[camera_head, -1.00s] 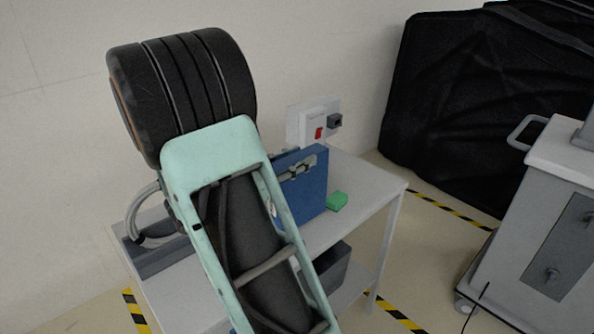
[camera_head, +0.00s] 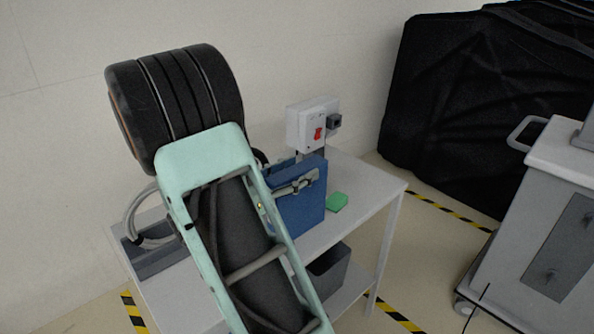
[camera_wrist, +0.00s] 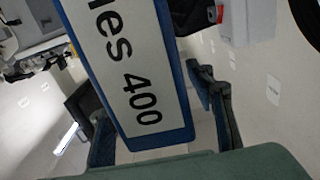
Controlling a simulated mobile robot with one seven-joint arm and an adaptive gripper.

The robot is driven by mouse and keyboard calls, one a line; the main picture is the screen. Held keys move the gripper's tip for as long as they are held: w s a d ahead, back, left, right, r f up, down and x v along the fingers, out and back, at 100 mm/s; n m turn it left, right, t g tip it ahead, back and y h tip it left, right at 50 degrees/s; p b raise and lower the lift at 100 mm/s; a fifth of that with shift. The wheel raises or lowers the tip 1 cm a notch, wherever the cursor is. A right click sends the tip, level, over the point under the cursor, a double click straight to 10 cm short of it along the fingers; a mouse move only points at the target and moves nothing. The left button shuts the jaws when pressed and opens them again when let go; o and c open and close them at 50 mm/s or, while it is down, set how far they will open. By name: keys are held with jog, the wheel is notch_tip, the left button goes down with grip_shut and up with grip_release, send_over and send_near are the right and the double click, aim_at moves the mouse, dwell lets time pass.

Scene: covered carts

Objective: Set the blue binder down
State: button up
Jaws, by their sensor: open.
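The blue binder (camera_head: 312,207) stands upright at the back of the white table (camera_head: 356,187), with its lower edge at the tabletop. In the wrist view the binder (camera_wrist: 178,75) shows a white label with "400" and part of a word. My gripper (camera_wrist: 152,110) is open, with one dark finger on each side of the binder. A small gap shows beside the right finger; contact on the left is unclear. In the head view, a grey finger part crosses the binder's upper face, and my arm hides its left side.
A white box with a red switch (camera_head: 312,125) is on the wall behind. A grey tray (camera_head: 160,258) lies at the table's left. A grey bin (camera_head: 330,270) sits below. The right tabletop is clear.

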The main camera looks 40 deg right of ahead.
aim_at(268, 183)
jog(key=a, duration=0.8)
jog(key=s+a, duration=0.1)
jog(key=a, duration=0.3)
jog(key=shift+r, duration=0.1)
jog(key=shift+w+a, duration=0.1)
jog(key=shift+w, duration=0.05)
